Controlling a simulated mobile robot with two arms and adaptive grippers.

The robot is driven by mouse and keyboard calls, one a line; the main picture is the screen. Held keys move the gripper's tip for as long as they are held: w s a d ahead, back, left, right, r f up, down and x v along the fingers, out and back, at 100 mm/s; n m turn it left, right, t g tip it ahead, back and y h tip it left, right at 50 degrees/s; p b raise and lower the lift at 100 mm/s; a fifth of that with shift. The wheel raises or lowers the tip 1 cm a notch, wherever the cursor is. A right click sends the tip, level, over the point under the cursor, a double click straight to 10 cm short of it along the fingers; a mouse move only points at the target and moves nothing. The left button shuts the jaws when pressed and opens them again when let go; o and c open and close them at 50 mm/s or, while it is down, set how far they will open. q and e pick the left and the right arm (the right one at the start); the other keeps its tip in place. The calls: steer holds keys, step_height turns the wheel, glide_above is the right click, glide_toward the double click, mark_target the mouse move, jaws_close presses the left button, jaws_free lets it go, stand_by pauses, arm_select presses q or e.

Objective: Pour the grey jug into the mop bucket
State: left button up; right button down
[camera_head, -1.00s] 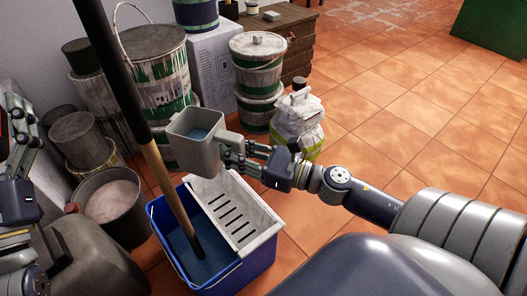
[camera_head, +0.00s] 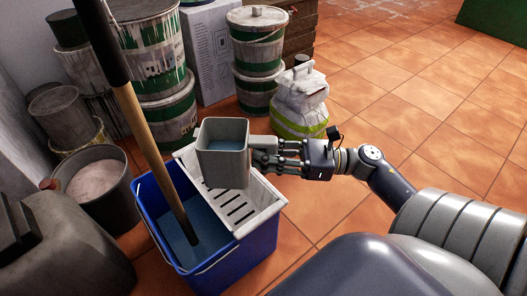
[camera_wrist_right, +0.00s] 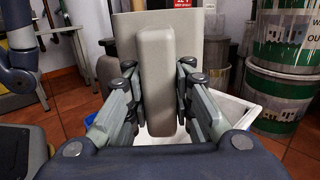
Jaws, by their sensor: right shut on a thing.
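The grey jug (camera_head: 222,170) is upright above the white wringer of the mop bucket, with bluish liquid inside. My right gripper (camera_head: 262,155) is shut on its handle from the right; the handle (camera_wrist_right: 158,80) fills the middle of the right wrist view, between the fingers. The blue mop bucket (camera_head: 240,259) stands on the floor below, with bluish liquid in its open left part and a slotted white wringer (camera_head: 264,213) on its right part. A mop's wooden handle (camera_head: 160,165) stands in the bucket. My left gripper is not in view.
A grey tub (camera_head: 122,205) with pale contents stands left of the bucket. Stacked paint tins (camera_head: 160,85) and (camera_wrist_right: 283,75) stand behind it. A white bag (camera_head: 300,100) stands behind my right gripper. Tiled floor (camera_head: 430,130) is clear at the right.

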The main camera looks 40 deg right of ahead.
steer(key=shift+s+d+f+g+h+p, duration=0.2)
steer(key=shift+f+h+p, duration=0.1)
steer(key=shift+f, duration=0.3)
steer(key=shift+s+d+f+g+h+p, duration=0.1)
steer(key=shift+f+g+h+p, duration=0.15)
steer(key=shift+f, duration=0.35)
